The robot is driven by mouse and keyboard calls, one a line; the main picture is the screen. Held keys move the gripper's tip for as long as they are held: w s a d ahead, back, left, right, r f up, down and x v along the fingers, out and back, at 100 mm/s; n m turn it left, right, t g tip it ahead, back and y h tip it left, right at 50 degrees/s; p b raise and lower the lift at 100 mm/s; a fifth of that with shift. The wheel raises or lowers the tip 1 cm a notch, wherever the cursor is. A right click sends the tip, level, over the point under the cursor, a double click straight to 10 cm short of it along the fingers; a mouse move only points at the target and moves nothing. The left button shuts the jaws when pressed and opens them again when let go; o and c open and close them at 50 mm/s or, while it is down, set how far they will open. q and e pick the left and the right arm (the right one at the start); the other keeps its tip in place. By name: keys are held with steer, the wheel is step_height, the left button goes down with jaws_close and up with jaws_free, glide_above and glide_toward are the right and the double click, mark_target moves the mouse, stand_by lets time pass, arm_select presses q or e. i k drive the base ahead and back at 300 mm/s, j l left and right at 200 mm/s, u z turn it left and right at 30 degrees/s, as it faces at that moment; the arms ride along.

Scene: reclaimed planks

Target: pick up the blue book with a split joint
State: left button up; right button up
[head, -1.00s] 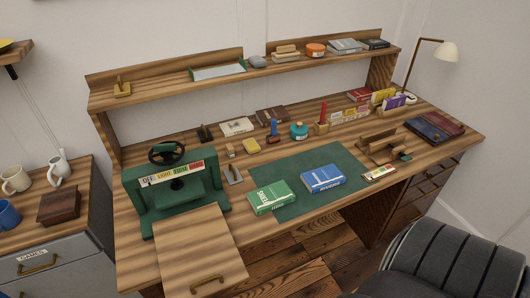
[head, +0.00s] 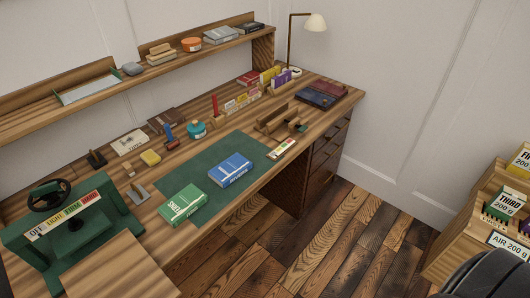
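A blue book (head: 231,170) lies flat on the dark green mat (head: 243,146) on the wooden desk, with white lettering along its near side. A green book (head: 182,205) lies just left of it, at the mat's left end. A dark blue and red book or pair of books (head: 322,95) lies at the desk's far right. I cannot tell from here which blue book has a split joint. Neither of my grippers shows in the head view.
A green press with a handwheel (head: 50,194) stands at the desk's left. Small tools and a teal pot (head: 196,129) sit behind the mat. The plank floor between is open.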

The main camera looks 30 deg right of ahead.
mark_target(227, 171)
steer(key=z, duration=0.5)
steer(key=i+l+u, duration=0.1)
steer(key=u, duration=0.5)
steer(key=i+l+u, duration=0.1)
steer(key=l+u, duration=0.25)
steer(key=l, duration=0.65)
steer(key=l+u, duration=0.4)
steer(key=l, duration=0.55)
